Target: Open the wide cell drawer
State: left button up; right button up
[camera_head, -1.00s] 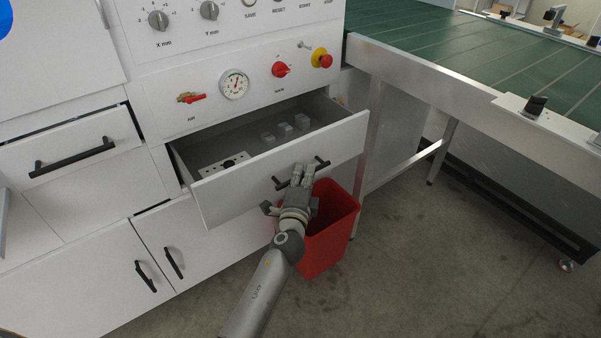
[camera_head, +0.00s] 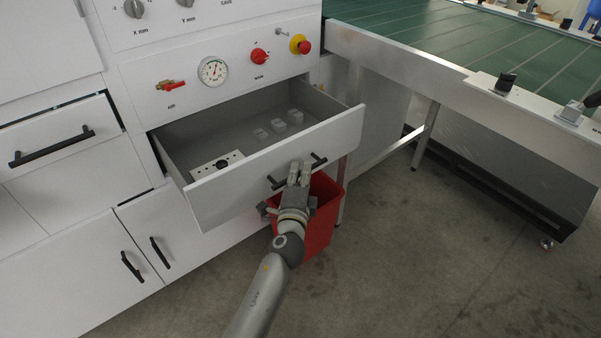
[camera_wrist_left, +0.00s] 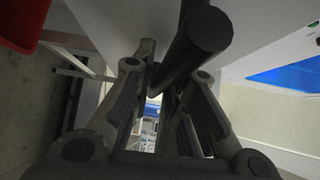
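The wide drawer (camera_head: 235,190) under the gauge panel is pulled well out, with its inside showing. Its front carries a black bar handle (camera_head: 318,160). My left gripper (camera_head: 299,172) is at this handle, in front of the drawer face. The fingers hide part of the handle in the head view. My right gripper does not show.
A red bin (camera_head: 322,222) stands below the drawer front. A green-topped conveyor table (camera_head: 440,45) is at right. Open floor (camera_head: 400,270) lies in front.

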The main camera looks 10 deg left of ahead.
pick_arm(q)
jog(key=shift+o, duration=1.4)
jog(key=s+d, duration=0.1)
jog(key=s, duration=1.1)
jog(key=shift+d, duration=0.25)
